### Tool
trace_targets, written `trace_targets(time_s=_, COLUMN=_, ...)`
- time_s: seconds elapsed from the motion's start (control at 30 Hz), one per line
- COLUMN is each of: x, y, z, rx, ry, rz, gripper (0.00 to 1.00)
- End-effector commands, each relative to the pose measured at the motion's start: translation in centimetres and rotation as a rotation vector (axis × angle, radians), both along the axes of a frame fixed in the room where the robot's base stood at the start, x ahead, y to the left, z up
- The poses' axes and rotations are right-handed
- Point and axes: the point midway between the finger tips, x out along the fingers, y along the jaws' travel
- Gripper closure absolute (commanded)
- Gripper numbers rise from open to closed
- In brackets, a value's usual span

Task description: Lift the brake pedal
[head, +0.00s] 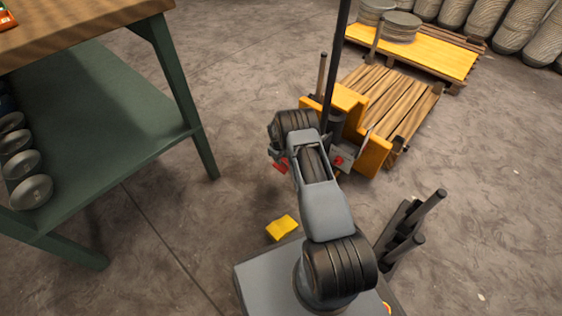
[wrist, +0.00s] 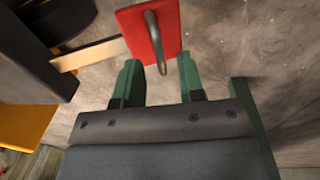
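The red pedal (wrist: 166,25) is at the top of the wrist view, on the end of a pale bar (wrist: 88,54). A grey metal hook (wrist: 154,35) crosses its face. My gripper (wrist: 159,66) is open, with its two green fingers just below the pedal and apart from each other. The hook's lower end shows between the fingertips; I cannot tell whether they touch it. In the head view the red pedal (head: 281,166) shows at the left of my arm's end. My fingers are hidden there.
The yellow pallet jack (head: 372,152) stands behind my arm, with a wooden pallet (head: 385,98) on it. A green workbench (head: 100,115) stands at the left. A small yellow piece (head: 282,227) lies near my base. The floor between bench and jack is clear.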

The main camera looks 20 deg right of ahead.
Motion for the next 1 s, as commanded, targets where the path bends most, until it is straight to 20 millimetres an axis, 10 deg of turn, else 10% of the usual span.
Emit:
trace_targets(time_s=0.53, x=0.06, y=-0.11, z=-1.36, rx=0.0, ry=0.0, rz=0.0, gripper=0.65)
trace_targets(time_s=1.0, x=0.06, y=-0.11, z=-1.34, rx=0.0, ry=-0.001, rz=0.0, gripper=1.0)
